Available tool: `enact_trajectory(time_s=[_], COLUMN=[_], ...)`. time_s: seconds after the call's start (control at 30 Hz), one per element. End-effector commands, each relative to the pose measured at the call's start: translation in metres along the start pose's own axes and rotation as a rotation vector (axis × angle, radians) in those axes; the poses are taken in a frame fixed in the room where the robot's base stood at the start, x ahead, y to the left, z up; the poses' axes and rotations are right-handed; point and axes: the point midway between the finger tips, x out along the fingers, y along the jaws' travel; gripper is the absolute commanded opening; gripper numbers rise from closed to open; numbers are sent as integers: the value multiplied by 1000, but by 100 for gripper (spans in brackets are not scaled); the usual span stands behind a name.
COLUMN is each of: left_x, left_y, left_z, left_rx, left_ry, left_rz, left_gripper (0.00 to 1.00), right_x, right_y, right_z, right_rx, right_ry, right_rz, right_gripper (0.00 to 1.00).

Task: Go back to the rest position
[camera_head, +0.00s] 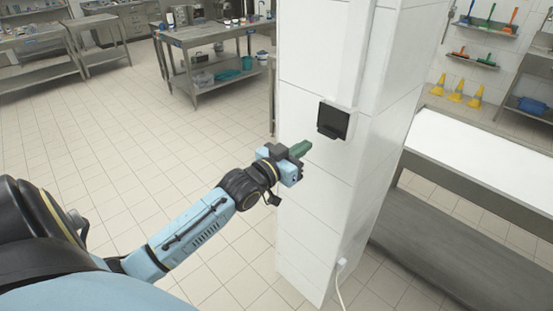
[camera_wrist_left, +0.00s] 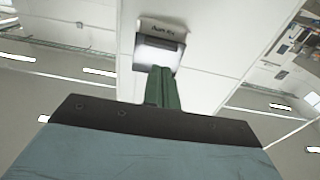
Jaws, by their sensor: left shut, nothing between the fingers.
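My left gripper (camera_head: 300,149) reaches out from the left in the head view, with its green fingers closed and nothing between them. The fingers point toward a white tiled pillar (camera_head: 312,200), just below and left of a small black and white device (camera_head: 333,120) on it. In the left wrist view the closed green fingers (camera_wrist_left: 161,88) stand in front of the lower part of the device (camera_wrist_left: 160,48). I cannot tell whether the fingertips touch it. My right gripper is not in view.
A metal table (camera_head: 435,225) with a white top stands right of the pillar. Steel workbenches (camera_head: 205,36) stand at the back. A white cable (camera_head: 340,270) hangs low on the pillar. The tiled floor (camera_head: 130,130) at the left is clear.

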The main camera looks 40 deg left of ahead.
Motion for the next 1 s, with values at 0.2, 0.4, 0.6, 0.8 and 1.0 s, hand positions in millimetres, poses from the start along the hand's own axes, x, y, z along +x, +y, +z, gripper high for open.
enact_trajectory(time_s=[0.2,0.4,0.6,0.8,1.0], left_x=[-44,-68,-77,-78,-79], left_y=[0,0,0,0,-12], left_z=[4,3,1,3,72], left_rx=[0,-1,-1,-1,-10], left_ry=[-4,-4,-3,-6,-117], left_rz=[1,1,0,-1,-46], left_gripper=[0,0,0,0,0], right_x=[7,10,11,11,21], right_y=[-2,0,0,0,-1], right_z=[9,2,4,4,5], right_rx=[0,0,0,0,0], right_ry=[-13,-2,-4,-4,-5], right_rz=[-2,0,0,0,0], right_gripper=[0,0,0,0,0])
